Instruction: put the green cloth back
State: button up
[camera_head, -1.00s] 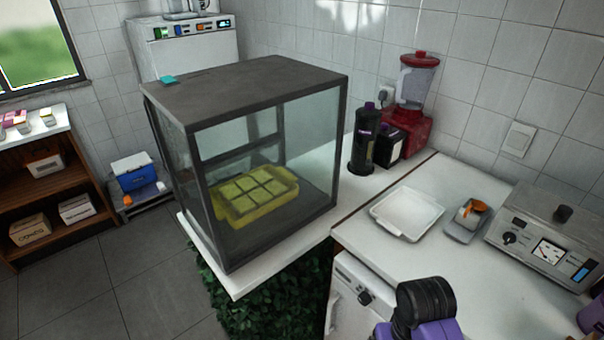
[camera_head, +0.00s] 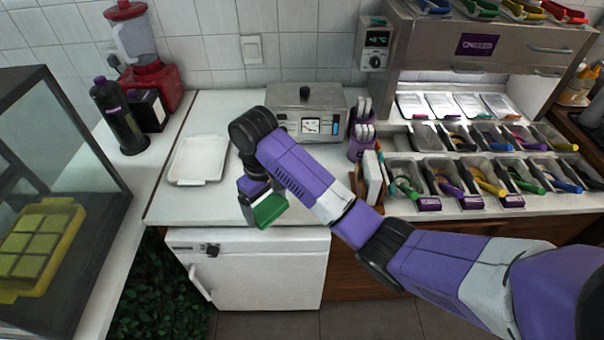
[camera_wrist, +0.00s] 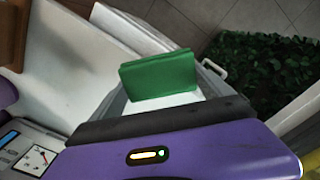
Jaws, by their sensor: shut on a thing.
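A folded green cloth (camera_head: 269,210) hangs from my gripper (camera_head: 257,193) above the front part of the white counter in the head view. In the wrist view the green cloth (camera_wrist: 160,75) stands out beyond the purple body of my gripper (camera_wrist: 150,103), which is shut on it. The cloth looks flat and folded, with its near edge at the jaws. The fingertips are mostly hidden by the wrist in the head view.
A white tray (camera_head: 200,160) lies left on the counter (camera_head: 205,208). A grey appliance with a dial (camera_head: 307,117) stands behind my gripper. Topping bins (camera_head: 470,178) line the right. A glass case (camera_head: 108,205) with a yellow tray (camera_head: 38,245) is far left.

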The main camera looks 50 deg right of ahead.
jog(key=w+d+r+n+p, duration=0.2)
jog(key=d+r+n, duration=0.1)
jog(key=d+r, duration=0.45)
jog(key=w+d+r+n+p, duration=0.1)
jog(key=w+d+r+n, duration=0.1)
jog(key=d+r, duration=0.55)
jog(key=f+n+b, duration=0.1)
jog(key=f+b, duration=0.1)
jog(key=f, duration=0.2)
jog(key=f+n+b, duration=0.1)
jog(key=f+b, duration=0.1)
jog(key=f, duration=0.3)
jog(key=a+f+n+b, duration=0.1)
jog(key=f+b, duration=0.1)
jog(key=f, duration=0.3)
jog(key=shift+s+f+n, duration=0.25)
jog(key=shift+s+n, duration=0.05)
jog(key=shift+s, duration=0.05)
jog(key=shift+f, duration=2.8)
jog(key=shift+f, duration=0.15)
jog(key=o, duration=1.3)
jog(key=shift+o, duration=0.2)
